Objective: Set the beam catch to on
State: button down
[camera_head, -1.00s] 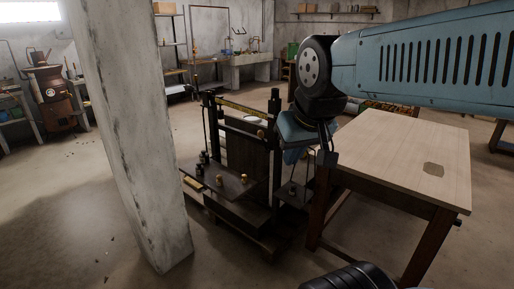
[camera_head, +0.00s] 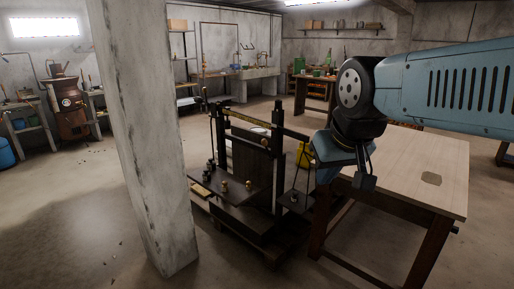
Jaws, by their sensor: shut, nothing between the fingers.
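The dark beam scale (camera_head: 249,151) stands on the floor in the middle of the picture. Its yellowish beam (camera_head: 247,119) runs between two dark posts. A small brass knob (camera_head: 265,142) sits on the crossbar below the beam; I cannot tell whether this is the beam catch or how it is set. A hanging pan (camera_head: 293,199) is on the right, and a wider plate (camera_head: 226,197) with small weights is on the left. My gripper (camera_head: 366,183) hangs to the right of the scale, over the table's left end, apart from the beam. It appears shut and empty; its fingertips are hard to make out.
A concrete pillar (camera_head: 146,140) stands close at left. A wooden table (camera_head: 425,165) stands right of the scale, its left end partly behind my arm. A yellow object (camera_head: 304,154) is behind the scale. Open floor (camera_head: 100,210) lies left of the pillar.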

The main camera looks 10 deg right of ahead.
aim_at(264, 142)
jog(key=z, duration=0.05)
jog(key=i, duration=1)
jog(key=u, duration=0.05)
